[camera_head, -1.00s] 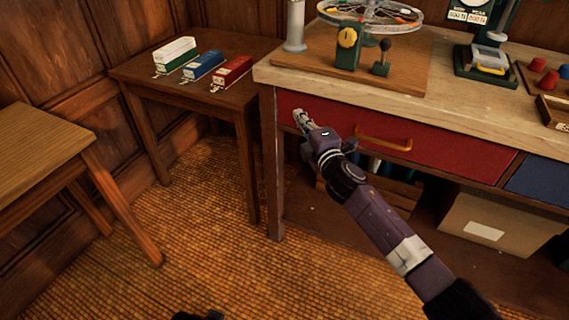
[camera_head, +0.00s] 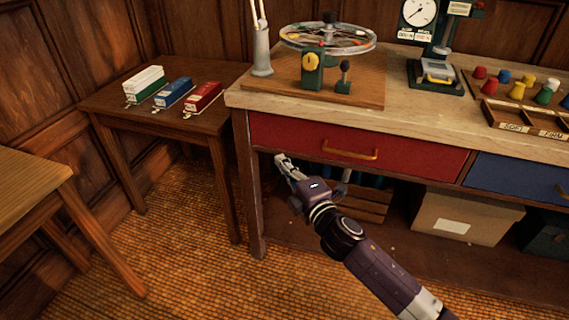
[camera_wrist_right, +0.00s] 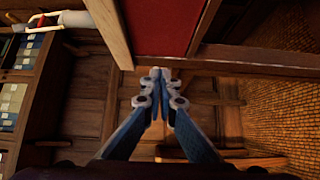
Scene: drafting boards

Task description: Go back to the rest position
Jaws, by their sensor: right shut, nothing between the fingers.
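My right gripper (camera_head: 285,163) is in the head view, in front of the workbench (camera_head: 241,98) and below its red drawer (camera_head: 300,138). Its fingers are shut with nothing between them. The right wrist view also shows the closed right gripper (camera_wrist_right: 160,78), with its fingertips together. The red drawer is closed and has an orange handle (camera_head: 350,153). My left gripper does not show in these views.
A small side table (camera_head: 112,101) holds a white-and-green, a blue (camera_head: 174,92) and a red box (camera_head: 203,97). A wooden table (camera_head: 30,185) stands at left. A cardboard box (camera_head: 465,215) sits on the lower shelf. Patterned floor (camera_head: 185,245) is clear at left.

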